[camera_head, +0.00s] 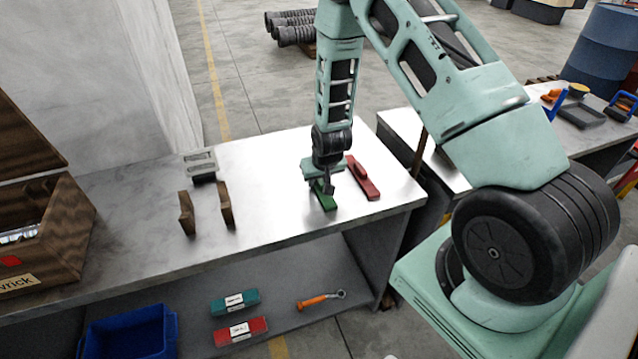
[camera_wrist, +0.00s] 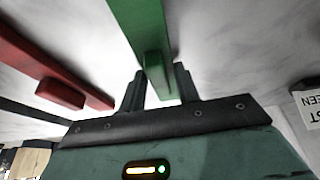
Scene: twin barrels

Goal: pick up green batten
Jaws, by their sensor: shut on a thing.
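The green batten (camera_head: 325,198) is at the right part of the metal bench top in the head view, partly hidden by my gripper. My gripper (camera_head: 327,184) is above it with its fingers down at the batten. In the wrist view the green batten (camera_wrist: 146,30) runs from the top edge down between the two fingers, and my gripper (camera_wrist: 157,85) is shut on its raised block. I cannot tell whether the batten touches the bench.
A red batten (camera_head: 362,178) lies just right of the green one and shows in the wrist view (camera_wrist: 60,95). Two brown wooden pieces (camera_head: 186,213) (camera_head: 226,205) stand to the left, near a grey metal block (camera_head: 201,166). A wooden box (camera_head: 75,232) stands at far left.

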